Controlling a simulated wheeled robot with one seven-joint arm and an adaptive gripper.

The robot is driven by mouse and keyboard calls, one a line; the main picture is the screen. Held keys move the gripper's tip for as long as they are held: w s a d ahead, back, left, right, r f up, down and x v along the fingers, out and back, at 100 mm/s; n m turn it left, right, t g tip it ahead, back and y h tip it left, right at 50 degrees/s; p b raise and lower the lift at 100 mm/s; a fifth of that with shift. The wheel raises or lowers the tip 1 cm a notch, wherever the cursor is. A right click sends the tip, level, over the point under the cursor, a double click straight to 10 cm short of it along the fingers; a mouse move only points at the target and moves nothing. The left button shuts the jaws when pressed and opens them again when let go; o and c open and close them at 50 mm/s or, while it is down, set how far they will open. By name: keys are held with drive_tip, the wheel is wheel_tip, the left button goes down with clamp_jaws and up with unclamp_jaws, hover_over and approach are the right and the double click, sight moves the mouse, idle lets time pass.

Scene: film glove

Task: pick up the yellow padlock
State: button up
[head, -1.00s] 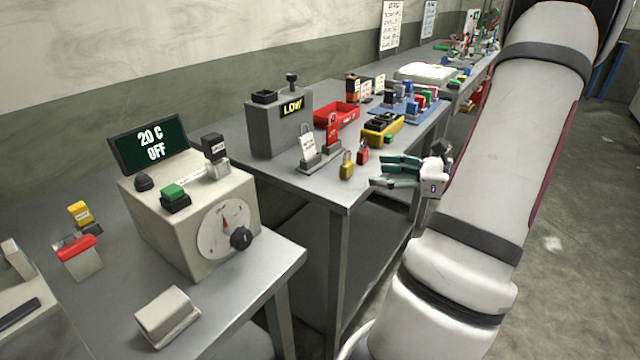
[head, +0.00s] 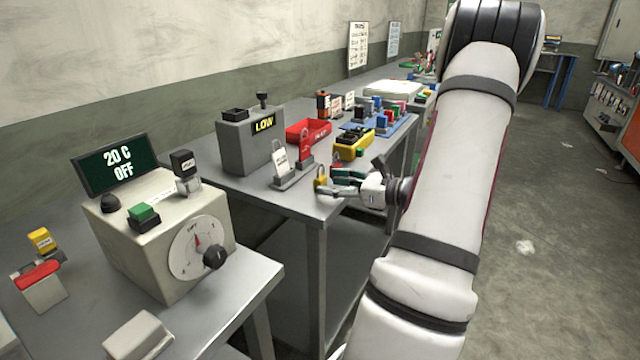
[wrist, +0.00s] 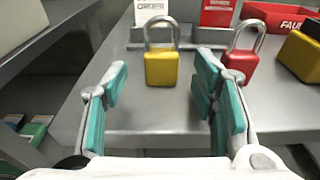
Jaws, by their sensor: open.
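The yellow padlock (wrist: 161,69) stands upright on the grey table, its metal shackle up, in the wrist view. It lies ahead of and between the two teal-padded fingers of my gripper (wrist: 162,100), which are apart with nothing between their tips. In the head view the yellow padlock (head: 320,181) is near the table's front corner, just left of my gripper (head: 335,180). A red padlock (wrist: 240,60) stands close to its right, just beyond my right finger; in the head view it is mostly hidden behind the gripper.
Behind the padlock is a grey stand (head: 294,178) with tags. A red bin (head: 310,129) and a yellow holder (head: 354,146) stand farther back. A grey box marked LOW (head: 240,148) is to the left. The table's front edge is close under my gripper.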

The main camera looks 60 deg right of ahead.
sight(324, 181)
drive_tip(key=w, duration=0.4)
drive_tip(key=shift+w+a+f, duration=0.1)
drive_tip(key=shift+w+f, duration=0.05)
clamp_jaws()
